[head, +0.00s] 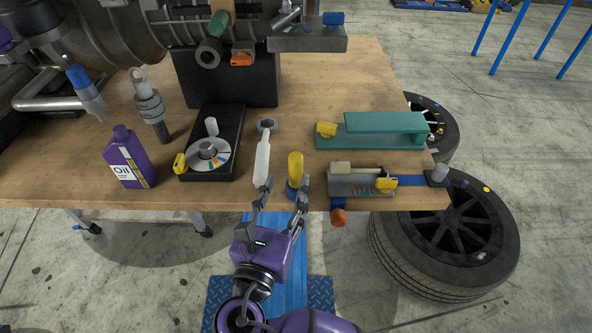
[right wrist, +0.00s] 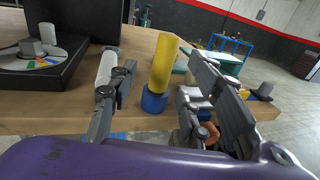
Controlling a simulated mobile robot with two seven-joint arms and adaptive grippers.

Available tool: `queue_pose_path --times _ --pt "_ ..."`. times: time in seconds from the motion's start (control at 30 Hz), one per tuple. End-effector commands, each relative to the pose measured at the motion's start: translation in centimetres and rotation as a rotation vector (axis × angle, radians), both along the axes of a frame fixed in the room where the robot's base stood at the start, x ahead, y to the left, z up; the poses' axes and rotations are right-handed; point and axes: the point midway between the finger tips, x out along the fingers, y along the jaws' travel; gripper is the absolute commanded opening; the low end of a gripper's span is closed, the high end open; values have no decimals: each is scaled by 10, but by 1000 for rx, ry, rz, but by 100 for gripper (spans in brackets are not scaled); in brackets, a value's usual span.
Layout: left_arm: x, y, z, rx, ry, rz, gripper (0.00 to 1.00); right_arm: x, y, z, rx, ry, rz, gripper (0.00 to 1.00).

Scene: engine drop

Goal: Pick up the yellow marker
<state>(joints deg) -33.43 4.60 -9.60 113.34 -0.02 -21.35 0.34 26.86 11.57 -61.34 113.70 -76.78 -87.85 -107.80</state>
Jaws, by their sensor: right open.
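The yellow marker (head: 295,168) stands upright near the front edge of the wooden table, with a blue lower end. In the right wrist view the yellow marker (right wrist: 163,66) is between the two fingers, apart from both as far as I can see. My right gripper (head: 283,188) is open at the table's front edge, its fingers on either side of the marker's blue end. The right gripper (right wrist: 160,95) also shows in its own wrist view. My left gripper is not in view.
A white cylinder (head: 262,160) lies just left of the marker. A purple oil bottle (head: 128,160) and a black box with a disc (head: 212,172) are further left. A grey tray (head: 350,190) and a teal block (head: 375,141) are to the right.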

Motion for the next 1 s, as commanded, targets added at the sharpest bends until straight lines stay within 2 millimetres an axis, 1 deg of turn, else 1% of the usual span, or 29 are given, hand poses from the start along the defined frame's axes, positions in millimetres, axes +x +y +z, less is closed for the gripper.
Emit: queue_pose_path --times 0.03,0.17,0.3,0.4,0.53,0.73,1.0 --pt "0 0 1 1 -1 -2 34 7 -2 2 -1 -3 0 45" --pt "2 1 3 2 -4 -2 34 21 -8 4 0 -4 -1 45" --pt "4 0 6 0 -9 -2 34 41 -16 8 1 -5 -1 45" --pt "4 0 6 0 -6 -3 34 53 -19 6 2 -1 0 45" --pt "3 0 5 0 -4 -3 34 60 -21 4 4 2 -1 45" --pt "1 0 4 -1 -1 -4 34 60 -21 4 5 3 -1 45" --pt "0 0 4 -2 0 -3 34 60 -21 4 5 3 -1 9"
